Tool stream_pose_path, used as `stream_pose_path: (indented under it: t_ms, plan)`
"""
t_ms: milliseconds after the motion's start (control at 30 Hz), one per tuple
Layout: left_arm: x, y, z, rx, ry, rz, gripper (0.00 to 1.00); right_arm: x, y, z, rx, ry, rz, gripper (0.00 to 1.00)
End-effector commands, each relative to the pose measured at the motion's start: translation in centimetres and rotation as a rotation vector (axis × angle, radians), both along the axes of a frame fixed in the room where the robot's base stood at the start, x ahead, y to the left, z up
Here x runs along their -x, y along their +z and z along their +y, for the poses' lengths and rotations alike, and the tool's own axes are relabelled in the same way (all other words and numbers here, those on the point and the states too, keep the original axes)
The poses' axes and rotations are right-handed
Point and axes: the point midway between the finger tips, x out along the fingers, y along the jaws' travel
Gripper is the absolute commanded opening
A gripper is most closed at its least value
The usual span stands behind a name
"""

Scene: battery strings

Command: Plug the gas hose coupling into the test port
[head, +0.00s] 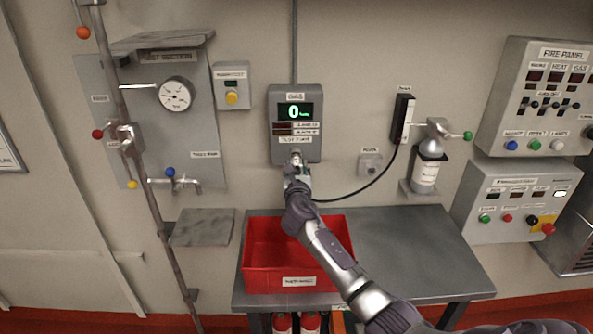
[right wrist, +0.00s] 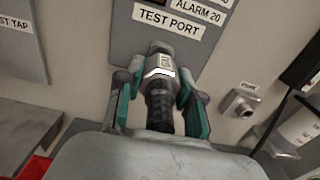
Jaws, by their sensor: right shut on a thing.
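The gas detector (head: 295,105) is a grey wall box with a green display reading 0. Its TEST PORT label shows in the right wrist view (right wrist: 168,20). My right gripper (head: 297,165) is just below the box's lower edge; in the right wrist view its two fingers (right wrist: 160,90) are shut on the hose coupling (right wrist: 161,68), a silver collar with a black ribbed sleeve. The coupling's front end points at the box's underside, close to it. The port itself is hidden, so I cannot tell whether the coupling is seated. My left gripper is not in view.
A red bin (head: 270,262) stands on the grey table (head: 420,262) under my right arm. A small wall socket (head: 370,164) and a bottle in a bracket (head: 426,172) are to the right. A black hose (head: 372,184) runs rightwards. The table's right side is clear.

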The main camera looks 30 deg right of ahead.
Motion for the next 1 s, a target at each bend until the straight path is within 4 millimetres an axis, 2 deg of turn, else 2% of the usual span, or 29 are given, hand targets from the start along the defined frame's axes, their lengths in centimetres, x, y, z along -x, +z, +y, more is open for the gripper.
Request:
stream_pose_path:
  t_ms: [767, 800, 933, 1000]
  plan:
    - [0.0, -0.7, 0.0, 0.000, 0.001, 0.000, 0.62, -1.7, 0.1, -1.1, 0.000, 0.000, -0.002, 0.00]
    - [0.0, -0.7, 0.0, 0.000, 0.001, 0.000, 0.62, -1.7, 0.1, -1.0, 0.000, 0.000, -0.002, 0.43]
    - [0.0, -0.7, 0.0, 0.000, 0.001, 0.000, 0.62, -1.6, 0.1, -1.0, 0.000, 0.000, -0.001, 0.65]
    - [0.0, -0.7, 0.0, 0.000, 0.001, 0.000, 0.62, -1.6, 0.1, -1.0, 0.000, 0.000, -0.001, 0.66]
